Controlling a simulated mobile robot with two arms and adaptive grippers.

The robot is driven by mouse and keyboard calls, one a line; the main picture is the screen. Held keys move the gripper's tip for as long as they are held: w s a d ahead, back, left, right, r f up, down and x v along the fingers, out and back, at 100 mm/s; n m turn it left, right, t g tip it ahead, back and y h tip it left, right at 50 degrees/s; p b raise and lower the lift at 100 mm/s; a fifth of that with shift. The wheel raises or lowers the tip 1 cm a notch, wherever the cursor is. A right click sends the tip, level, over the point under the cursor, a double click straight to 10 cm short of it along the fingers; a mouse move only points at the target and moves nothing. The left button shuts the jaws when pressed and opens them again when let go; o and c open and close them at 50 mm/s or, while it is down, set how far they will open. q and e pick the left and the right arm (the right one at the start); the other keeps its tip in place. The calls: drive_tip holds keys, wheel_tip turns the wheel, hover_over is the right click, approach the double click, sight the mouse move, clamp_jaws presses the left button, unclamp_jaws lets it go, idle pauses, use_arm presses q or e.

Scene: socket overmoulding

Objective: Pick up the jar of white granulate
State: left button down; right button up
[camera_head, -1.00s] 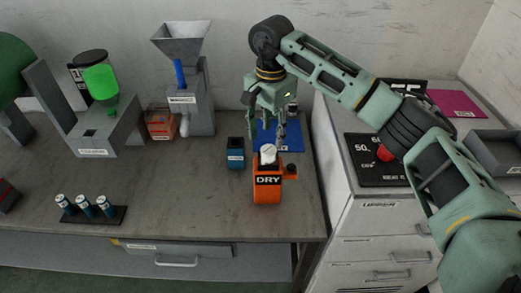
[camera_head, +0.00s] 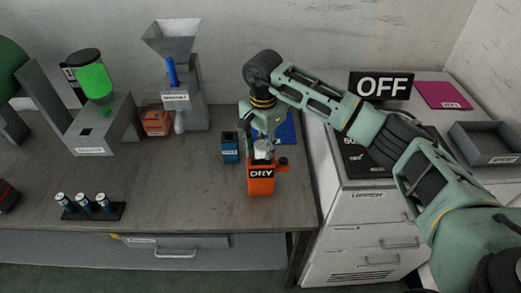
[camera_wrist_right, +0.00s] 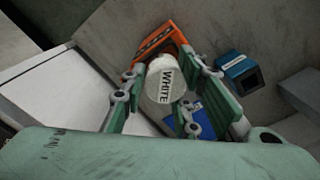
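The jar of white granulate (camera_head: 262,150) stands at the orange box marked DRY (camera_head: 261,186), near the front right of the bench. In the right wrist view the jar (camera_wrist_right: 164,84) shows its round lid with the word WHITE, and part of the orange box (camera_wrist_right: 158,40) lies behind it. My right gripper (camera_head: 262,140) is over the box. In the wrist view its fingers (camera_wrist_right: 170,88) are spread on both sides of the jar, with gaps visible. The jar's lower part is hidden. My left gripper is in neither view.
A small blue container (camera_head: 230,148) stands close left of the orange box. A blue mat (camera_head: 285,130) lies behind it. A grey hopper machine (camera_head: 182,90) stands at the back.

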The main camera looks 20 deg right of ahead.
drive_tip(key=c, duration=0.5)
clamp_jaws()
drive_tip(key=shift+r, duration=0.1)
